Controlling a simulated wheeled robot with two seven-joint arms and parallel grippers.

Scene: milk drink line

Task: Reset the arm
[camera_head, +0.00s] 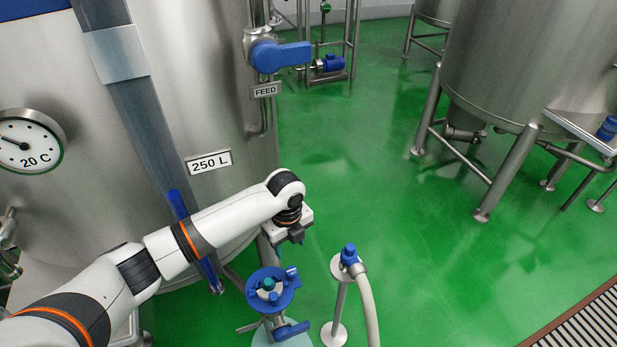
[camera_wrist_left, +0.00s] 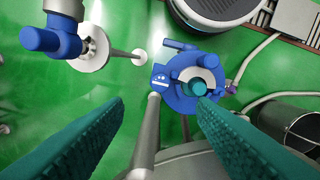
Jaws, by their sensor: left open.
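My left arm reaches in from the left in the head view, in front of the steel tank (camera_head: 190,90). My left gripper (camera_head: 293,238) hangs above a blue round fitting (camera_head: 262,300) with a teal centre knob. In the left wrist view my left gripper (camera_wrist_left: 160,112) shows two teal ridged fingers spread wide apart, with nothing between them. The blue fitting (camera_wrist_left: 183,102) with its teal knob (camera_wrist_left: 199,88) lies beyond the fingertips, apart from them. My right gripper is not in either view.
A blue-topped stand with a hose (camera_head: 348,256) is right of the fitting. The blue feed valve handle (camera_head: 282,56) juts from the tank's pipe. A legged tank (camera_head: 530,70) stands at right. A floor grate (camera_head: 590,325) is at lower right. Green floor between is clear.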

